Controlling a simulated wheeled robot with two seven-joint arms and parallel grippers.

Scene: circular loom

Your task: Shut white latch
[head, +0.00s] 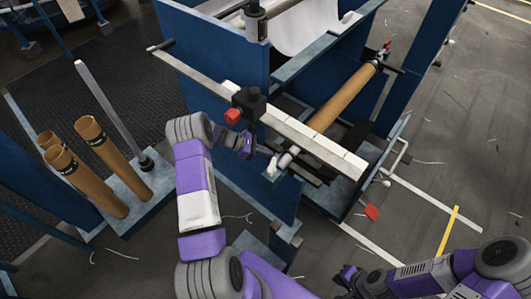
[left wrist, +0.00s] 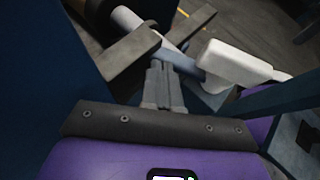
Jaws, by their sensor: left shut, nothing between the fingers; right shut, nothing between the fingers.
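The white latch (head: 288,158) is a small pale piece at the near end of the loom's roll in the head view. In the left wrist view a white rounded handle (left wrist: 240,66), which looks like the latch, lies right of my fingertips, joined to a blue-grey bar. My left gripper (head: 249,147) is shut and empty, just left of the latch. Its fingertips (left wrist: 163,68) sit close to the bar; I cannot tell whether they touch. My right gripper (head: 349,279) is shut and empty, low in the head view, away from the latch.
A brown roll (head: 343,96) lies across the blue loom frame (head: 215,50). A white-topped beam (head: 310,142) with a red knob (head: 232,116) runs above the latch. Brown tubes (head: 98,150) stand on a rack at left.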

